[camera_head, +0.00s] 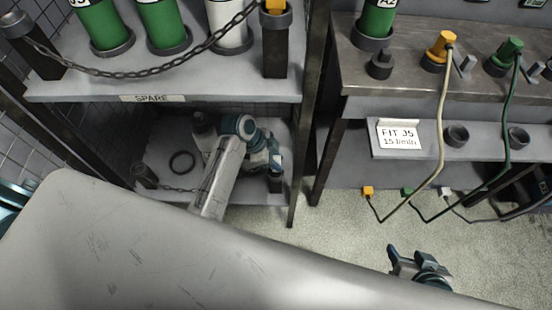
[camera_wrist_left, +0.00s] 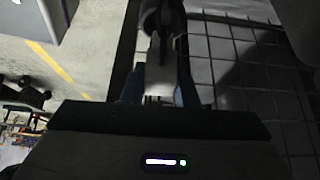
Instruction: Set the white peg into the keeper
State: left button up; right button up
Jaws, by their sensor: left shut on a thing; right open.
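My left gripper (camera_head: 272,160) reaches into the lower bay of the rack, at its right side. In the left wrist view its fingers (camera_wrist_left: 160,90) are shut on a pale piece, which looks like the white peg (camera_wrist_left: 159,76). The head view hides the peg behind my arm and gripper. A dark post (camera_head: 275,183), which looks like the keeper, stands just below the gripper. I cannot tell whether peg and post touch. A dark round part (camera_wrist_left: 161,18) lies beyond the peg in the wrist view. My right gripper (camera_head: 408,257) is open and empty over the floor.
A thin chain (camera_head: 180,189) runs from the left post (camera_head: 145,175) on the lower shelf. A black ring (camera_head: 182,162) lies there. The SPARE shelf (camera_head: 200,88) above holds cylinders behind a chain. A bench (camera_head: 400,75) with cabled plugs stands right.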

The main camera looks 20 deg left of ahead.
pick_arm(q)
jog(key=shift+f, duration=0.2)
pick_arm(e)
jog(key=shift+f, duration=0.1)
pick_arm(q)
jog(key=shift+f+b, duration=0.7)
jog(key=shift+f, duration=1.05)
jog(key=o, duration=1.1)
jog(key=shift+r, duration=0.1)
pick_arm(e)
jog(key=shift+f, duration=0.55)
pick_arm(q)
jog(key=shift+a+r, duration=0.15)
jog(key=shift+r, duration=0.1)
jog(key=p+v, duration=0.2)
jog(key=v, duration=0.8)
jog(key=shift+s+r, duration=0.1)
pick_arm(e)
jog(key=shift+s+d+r+n+g+h, duration=0.3)
jog(key=shift+s+d+r+g+h, duration=0.25)
jog(key=shift+s+d+g, duration=0.45)
jog(key=shift+w, duration=0.15)
